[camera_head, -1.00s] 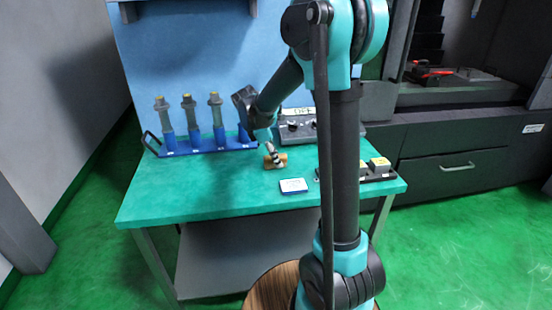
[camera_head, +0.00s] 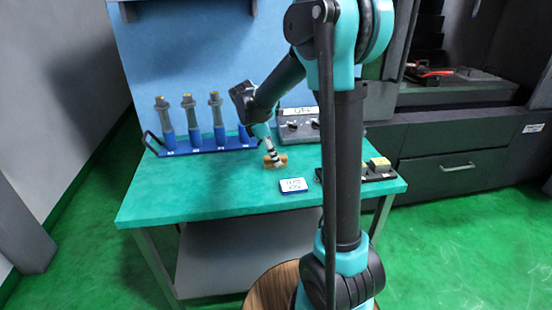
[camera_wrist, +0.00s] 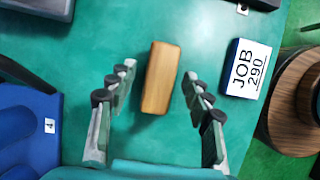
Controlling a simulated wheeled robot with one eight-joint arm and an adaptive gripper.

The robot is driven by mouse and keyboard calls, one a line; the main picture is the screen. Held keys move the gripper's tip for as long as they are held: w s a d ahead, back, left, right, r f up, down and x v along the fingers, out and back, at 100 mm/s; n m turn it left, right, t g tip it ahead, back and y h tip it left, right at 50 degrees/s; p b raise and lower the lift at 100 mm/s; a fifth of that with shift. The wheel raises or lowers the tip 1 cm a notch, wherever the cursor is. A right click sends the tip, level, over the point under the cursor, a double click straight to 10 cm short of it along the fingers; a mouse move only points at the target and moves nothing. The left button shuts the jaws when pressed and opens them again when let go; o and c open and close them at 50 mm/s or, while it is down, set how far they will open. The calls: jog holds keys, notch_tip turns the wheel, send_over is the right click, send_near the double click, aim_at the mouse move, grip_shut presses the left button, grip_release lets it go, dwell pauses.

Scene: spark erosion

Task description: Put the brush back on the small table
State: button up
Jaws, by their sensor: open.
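The brush, seen as a plain wooden block (camera_wrist: 160,78), lies on the green-topped table (camera_head: 190,200); I see no bristles. It also shows in the head view (camera_head: 280,161), partly covered by my gripper (camera_head: 272,154). My gripper points down over the brush with its fingers open. In the wrist view the brush is between the two fingers of my gripper (camera_wrist: 159,75), with a gap on both sides. I cannot tell how far the fingertips are above the tabletop.
A blue rack (camera_head: 205,149) with several upright grey holders stands at the back left. A grey control box (camera_head: 300,128) is behind the brush. A JOB 290 card block (camera_head: 293,185) lies in front. A dark tray (camera_head: 362,174) with small blocks is at right. The left front tabletop is clear.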

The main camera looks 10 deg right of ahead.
jog(key=v, duration=1)
jog(key=shift+r, duration=0.15)
